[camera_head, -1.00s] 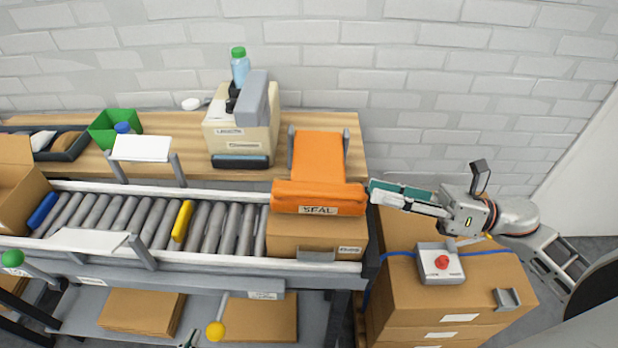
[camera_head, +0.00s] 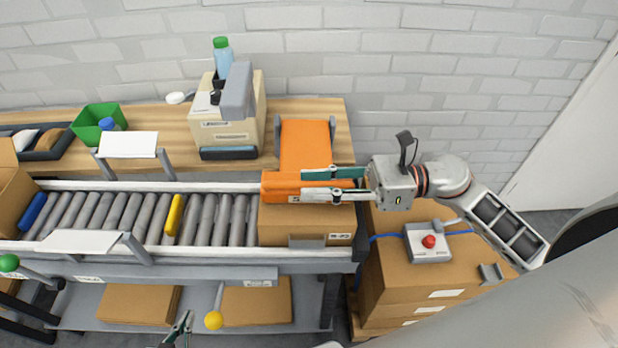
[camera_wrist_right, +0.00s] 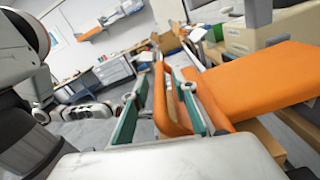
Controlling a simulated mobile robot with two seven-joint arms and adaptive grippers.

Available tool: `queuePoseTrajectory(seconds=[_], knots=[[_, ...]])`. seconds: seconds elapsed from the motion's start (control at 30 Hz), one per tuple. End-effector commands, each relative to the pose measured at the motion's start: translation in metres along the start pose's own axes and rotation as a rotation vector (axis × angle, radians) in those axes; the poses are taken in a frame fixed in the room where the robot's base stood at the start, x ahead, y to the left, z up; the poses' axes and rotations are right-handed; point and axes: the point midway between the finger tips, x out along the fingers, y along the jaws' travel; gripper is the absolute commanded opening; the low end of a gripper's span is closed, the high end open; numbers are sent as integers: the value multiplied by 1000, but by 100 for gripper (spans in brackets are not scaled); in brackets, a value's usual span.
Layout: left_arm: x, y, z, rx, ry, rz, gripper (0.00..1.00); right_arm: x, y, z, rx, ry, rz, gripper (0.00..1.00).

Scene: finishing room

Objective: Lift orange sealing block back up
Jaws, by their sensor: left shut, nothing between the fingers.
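The orange sealing block (camera_head: 280,187) lies across the top of a cardboard box (camera_head: 282,228) at the right end of the roller conveyor. An orange panel (camera_head: 305,143) runs back from it between two grey posts. My right gripper (camera_head: 332,184) is at the block's right end, one finger behind it and one in front, hiding its label. In the right wrist view orange parts (camera_wrist_right: 166,100) show between the spread fingers, with a gap beside the left finger. My left gripper (camera_head: 187,320) is shut and empty at the bottom edge, in front of the conveyor.
A red-button box (camera_head: 429,242) sits on stacked cartons (camera_head: 440,274) below my right arm. A cream label machine (camera_head: 225,132) stands on the wooden bench behind the conveyor. A yellow-knobbed lever (camera_head: 214,320) is close to my left gripper. The rollers left of the box are mostly clear.

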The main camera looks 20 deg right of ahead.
Motion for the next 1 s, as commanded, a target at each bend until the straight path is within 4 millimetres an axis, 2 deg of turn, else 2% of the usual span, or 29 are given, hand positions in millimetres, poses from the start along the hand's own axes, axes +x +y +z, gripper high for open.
queuePoseTrajectory(seconds=[0.2, 0.47, 0.6, 1.0], knots=[[-2, -1, -5, 1, 2, -1, 0, 14, 0, 1, 0, -1, -1, 28], [-1, -1, -5, 1, 3, -1, 0, 15, 0, 0, 0, 1, -1, 28], [-1, -1, -5, 1, 3, -1, 0, 15, 0, 0, 0, 1, -1, 0], [-1, -1, -4, 1, 3, -1, 0, 10, -2, 2, 11, 1, 0, 0]])
